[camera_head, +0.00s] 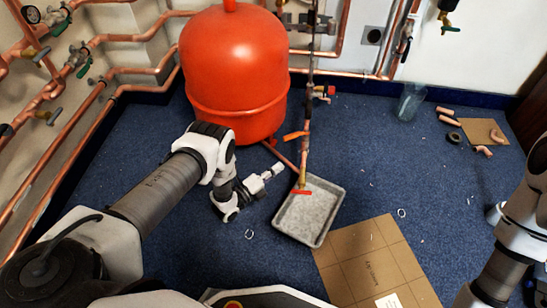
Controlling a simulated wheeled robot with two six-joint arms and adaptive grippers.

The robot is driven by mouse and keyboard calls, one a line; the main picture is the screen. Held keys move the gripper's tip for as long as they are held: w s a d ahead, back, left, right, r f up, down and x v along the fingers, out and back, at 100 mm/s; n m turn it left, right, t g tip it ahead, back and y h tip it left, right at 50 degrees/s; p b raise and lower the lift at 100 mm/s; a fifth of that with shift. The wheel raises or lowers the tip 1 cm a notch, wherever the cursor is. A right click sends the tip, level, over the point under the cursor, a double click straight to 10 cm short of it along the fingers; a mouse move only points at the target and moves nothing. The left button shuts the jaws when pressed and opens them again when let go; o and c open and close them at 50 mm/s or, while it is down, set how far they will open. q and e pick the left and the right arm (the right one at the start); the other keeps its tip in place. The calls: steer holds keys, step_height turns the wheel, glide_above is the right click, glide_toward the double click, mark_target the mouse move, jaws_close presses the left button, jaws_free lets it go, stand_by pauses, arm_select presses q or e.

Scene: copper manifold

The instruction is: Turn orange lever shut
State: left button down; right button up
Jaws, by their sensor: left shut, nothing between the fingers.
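The orange lever (296,135) sits on a vertical copper pipe in front of the red tank, and it sticks out to the left of the pipe, slightly tilted. Below it, a red handle (302,192) sits at the pipe's lower end, over a grey tray. My left gripper (276,169) is shut and empty. In the picture it is below and left of the orange lever and apart from it. My right arm shows at the right edge, but its gripper is out of view.
The red tank (235,65) stands behind the pipe. The grey metal tray (335,215) lies on the blue carpet below it. A cardboard sheet (370,255) lies in front. Copper pipes with valves line the left wall. The carpet right of the tray is mostly clear.

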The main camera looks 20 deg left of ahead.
mark_target(296, 135)
arm_select(q)
steer(key=w+r+b, duration=0.1)
steer(key=w+b, duration=0.5)
steer(key=w, duration=0.4)
steer(key=shift+w+d, duration=0.2)
steer(key=shift+d, duration=0.1)
arm_select(e)
step_height(296, 135, down, 7)
steer(key=shift+w, duration=0.2)
arm_select(q)
steer(key=shift+a+r, duration=0.1)
arm_select(e)
steer(key=shift+d+r, duration=0.1)
